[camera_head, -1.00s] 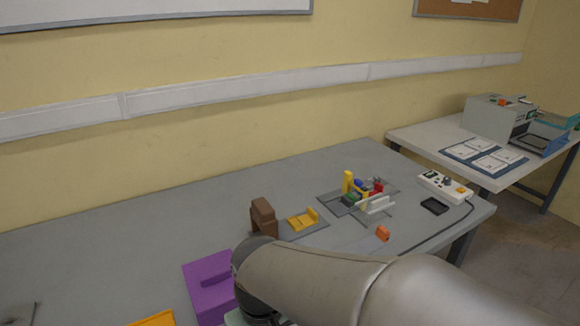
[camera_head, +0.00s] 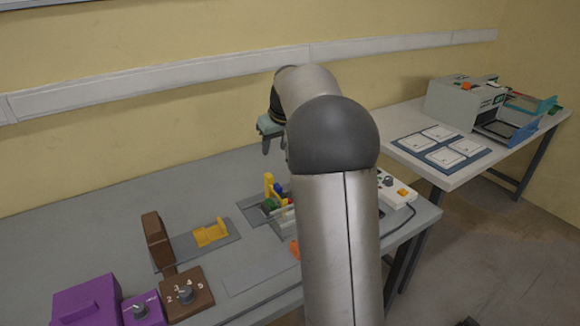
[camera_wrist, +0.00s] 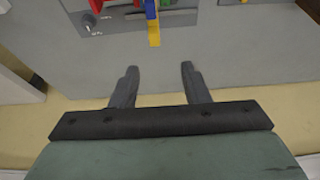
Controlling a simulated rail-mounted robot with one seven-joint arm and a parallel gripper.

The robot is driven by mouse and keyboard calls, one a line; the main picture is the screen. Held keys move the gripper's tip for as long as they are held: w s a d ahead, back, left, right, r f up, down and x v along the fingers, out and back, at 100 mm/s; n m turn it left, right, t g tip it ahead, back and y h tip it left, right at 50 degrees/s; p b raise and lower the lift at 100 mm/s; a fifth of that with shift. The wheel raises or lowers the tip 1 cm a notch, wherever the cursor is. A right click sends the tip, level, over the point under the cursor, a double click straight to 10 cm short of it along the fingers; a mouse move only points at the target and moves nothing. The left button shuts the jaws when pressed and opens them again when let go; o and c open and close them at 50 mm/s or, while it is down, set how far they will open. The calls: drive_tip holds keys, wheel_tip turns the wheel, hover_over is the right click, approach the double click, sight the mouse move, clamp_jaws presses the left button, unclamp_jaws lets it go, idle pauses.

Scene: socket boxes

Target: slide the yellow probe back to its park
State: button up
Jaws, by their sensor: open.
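In the head view, an upright yellow piece (camera_head: 269,184) stands beside blue, green and red pieces on a grey plate (camera_head: 252,212). A yellow piece also shows ahead of the fingers in the wrist view (camera_wrist: 154,34), projecting over the plate's edge; I cannot tell for sure that it is the probe. My gripper (camera_head: 274,146) hangs above the back of the table. Its two fingers (camera_wrist: 159,68) are apart with nothing between them, a short way from the yellow piece. My arm hides part of the plate in the head view.
A yellow cradle (camera_head: 210,233) sits on a grey strip next to a brown block (camera_head: 157,240). A brown dial box (camera_head: 187,293) and purple boxes (camera_head: 88,301) stand at front left. A white control box (camera_head: 397,190) is right of my arm. The table's back left is clear.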

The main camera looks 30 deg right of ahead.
sight(269, 175)
drive_tip(key=x, duration=0.5)
drive_tip(key=p+x, duration=0.1)
drive_tip(key=x, duration=0.5)
drive_tip(key=w+d+x, duration=0.1)
drive_tip(key=x, duration=0.5)
drive_tip(key=shift+d+p, duration=0.1)
drive_tip(key=shift+p, duration=0.3)
